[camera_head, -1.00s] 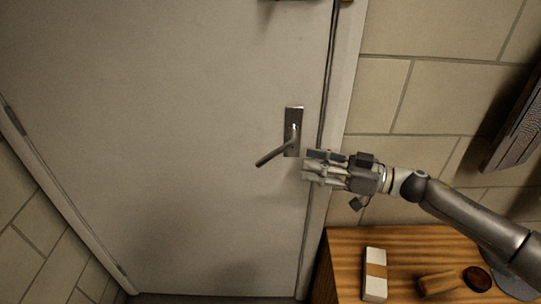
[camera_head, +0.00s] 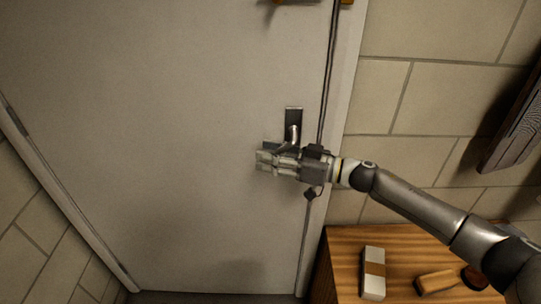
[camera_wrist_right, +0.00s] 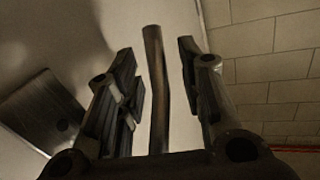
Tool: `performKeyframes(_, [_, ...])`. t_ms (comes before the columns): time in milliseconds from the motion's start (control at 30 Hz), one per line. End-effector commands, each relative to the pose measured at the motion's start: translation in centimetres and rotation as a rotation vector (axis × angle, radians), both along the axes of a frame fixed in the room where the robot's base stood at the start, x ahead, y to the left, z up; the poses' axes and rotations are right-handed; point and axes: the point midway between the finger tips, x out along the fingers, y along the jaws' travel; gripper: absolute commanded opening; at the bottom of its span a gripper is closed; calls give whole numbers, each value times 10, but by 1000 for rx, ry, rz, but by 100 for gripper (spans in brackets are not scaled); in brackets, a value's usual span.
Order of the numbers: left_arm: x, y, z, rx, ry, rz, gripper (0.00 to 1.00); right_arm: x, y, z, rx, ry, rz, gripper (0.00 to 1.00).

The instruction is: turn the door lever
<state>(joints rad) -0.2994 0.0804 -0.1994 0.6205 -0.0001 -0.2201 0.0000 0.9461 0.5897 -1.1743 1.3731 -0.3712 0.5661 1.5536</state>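The door lever (camera_wrist_right: 155,75) shows in the right wrist view as a dark bar between the two fingers of my right gripper (camera_wrist_right: 160,75). A gap shows on each side of it, so the fingers are open around it. In the head view, the lever's backplate (camera_head: 293,117) is on the grey door (camera_head: 170,130) near its right edge. The right gripper (camera_head: 262,157) covers most of the lever there. The backplate also shows at the left in the wrist view (camera_wrist_right: 40,110). My left gripper is not in view.
A wooden cabinet top (camera_head: 405,240) stands right of the door, below my right arm. On it are a white box with a brown band (camera_head: 373,273) and a brown block (camera_head: 437,281). A dark slatted panel (camera_head: 515,130) is on the block wall. The door's left side is clear.

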Motion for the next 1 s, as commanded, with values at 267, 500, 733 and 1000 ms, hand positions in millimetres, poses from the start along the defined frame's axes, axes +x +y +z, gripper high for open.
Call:
performKeyframes(267, [0,0,0,0,0,-1,35,0,0,0,0,0,0,7])
performKeyframes(500, [-1,0,0,0,1,-1,35,0,-1,0,-1,-2,-2,0])
performKeyframes(733, [-1,0,-1,-1,1,-1,35,1,-1,0,4,-3,-5,0])
performKeyframes(1000, [-1,0,-12,-1,1,-1,35,2,2,1,91,-2,-8,0])
